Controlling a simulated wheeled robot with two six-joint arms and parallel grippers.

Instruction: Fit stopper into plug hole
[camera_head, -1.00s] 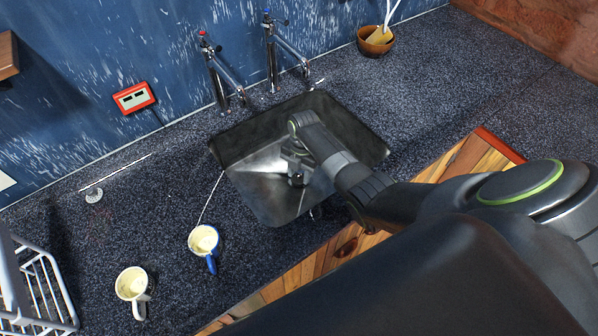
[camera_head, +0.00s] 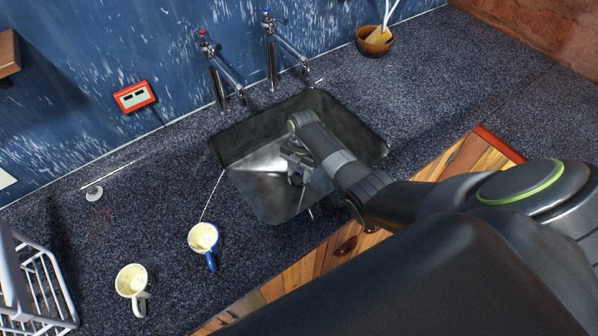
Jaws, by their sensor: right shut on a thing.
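The metal sink (camera_head: 262,194) is set into the dark speckled counter in the middle of the view. My right gripper (camera_head: 298,178) points down inside the sink, low over its floor. It is shut on a small dark thing, likely the stopper, which is mostly hidden by the fingers. The plug hole cannot be made out; the gripper and arm cover that part of the sink floor. I cannot tell whether the held thing touches the sink floor. My left gripper is not in view.
Two taps (camera_head: 222,80) (camera_head: 285,50) stand behind the sink. Two mugs (camera_head: 203,238) (camera_head: 131,281) stand front left of it. A white rack (camera_head: 45,285) is at the left edge, a wooden bowl (camera_head: 374,42) at the back. A small pale disc (camera_head: 94,193) lies on the left counter.

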